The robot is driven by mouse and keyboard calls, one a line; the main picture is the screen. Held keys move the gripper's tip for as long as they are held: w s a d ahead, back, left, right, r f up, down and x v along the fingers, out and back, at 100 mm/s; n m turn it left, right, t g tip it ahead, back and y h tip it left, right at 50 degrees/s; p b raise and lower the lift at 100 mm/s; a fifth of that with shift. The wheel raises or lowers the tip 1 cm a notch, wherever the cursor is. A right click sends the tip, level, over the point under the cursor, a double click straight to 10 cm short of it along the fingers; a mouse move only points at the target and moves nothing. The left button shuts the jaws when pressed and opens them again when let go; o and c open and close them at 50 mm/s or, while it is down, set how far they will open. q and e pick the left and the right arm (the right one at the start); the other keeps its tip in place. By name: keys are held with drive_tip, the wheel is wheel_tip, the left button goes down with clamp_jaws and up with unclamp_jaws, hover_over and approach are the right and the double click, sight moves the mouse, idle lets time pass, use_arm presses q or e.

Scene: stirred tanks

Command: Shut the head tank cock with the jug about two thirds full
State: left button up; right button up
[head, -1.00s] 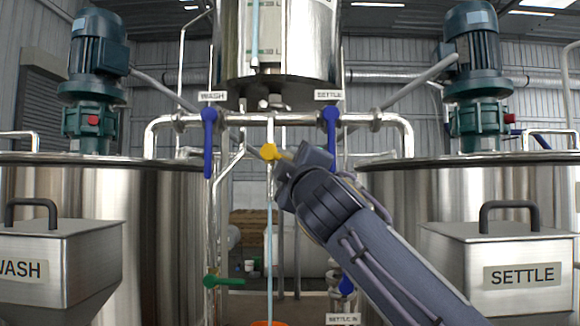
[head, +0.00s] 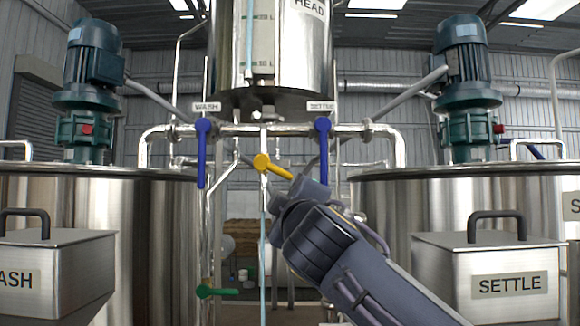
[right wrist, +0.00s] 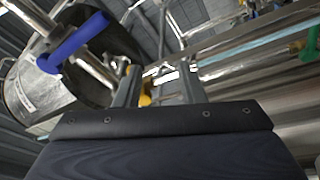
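The yellow cock (head: 262,162) sits on the pipe below the head tank (head: 275,60). Its handle slants down to the right. My right gripper (head: 305,190) is at the handle's end. In the right wrist view, the fingers of my right gripper (right wrist: 160,88) stand apart, with the yellow handle (right wrist: 146,98) between them, close to the left finger. A pale blue stream (head: 263,250) runs down below the cock. The jug is out of view, so its level cannot be seen. My left gripper is not in view.
Blue levers hang at the WASH (head: 202,155) and SETTLE (head: 323,150) labels. A green lever (head: 216,292) is lower down. Large steel tanks stand at left (head: 150,240) and right (head: 385,210), with a WASH hopper (head: 60,265) and a SETTLE hopper (head: 490,260) in front.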

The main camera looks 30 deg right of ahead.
sight(277, 173)
drive_tip(key=w+f+m+g+h+p, duration=0.2)
drive_tip(key=w+m+g+h+p, duration=0.35)
drive_tip(key=p, duration=0.45)
drive_tip(key=s+a+r+m+g+h+p, duration=0.1)
drive_tip(key=p, duration=0.1)
drive_tip(key=s+a+r+m+g+h+p, duration=0.1)
drive_tip(key=m+g+h+p, duration=0.1)
drive_tip(key=s+a+r+m+g+h+p, duration=0.1)
drive_tip(key=r+m+g+h+p, duration=0.1)
drive_tip(key=p, duration=0.1)
drive_tip(key=shift+s+a, duration=0.1)
drive_tip(key=shift+a, duration=0.25)
drive_tip(key=shift+w+a+r+m+g+h+p, duration=0.1)
drive_tip(key=shift+w+r+m+g+h+p, duration=0.1)
drive_tip(key=shift+r+m+g+h+p, duration=0.25)
drive_tip(key=shift+w+r+m+g+h+p, duration=0.2)
drive_tip(key=shift+r+m+h+p, duration=0.2)
drive_tip(key=shift+r+m+h, duration=0.25)
drive_tip(key=p+x, duration=0.2)
drive_tip(key=x, duration=0.3)
drive_tip(key=shift+w+d+r+p, duration=0.15)
drive_tip(key=shift+d+p, duration=0.15)
drive_tip(key=shift+d, duration=0.5)
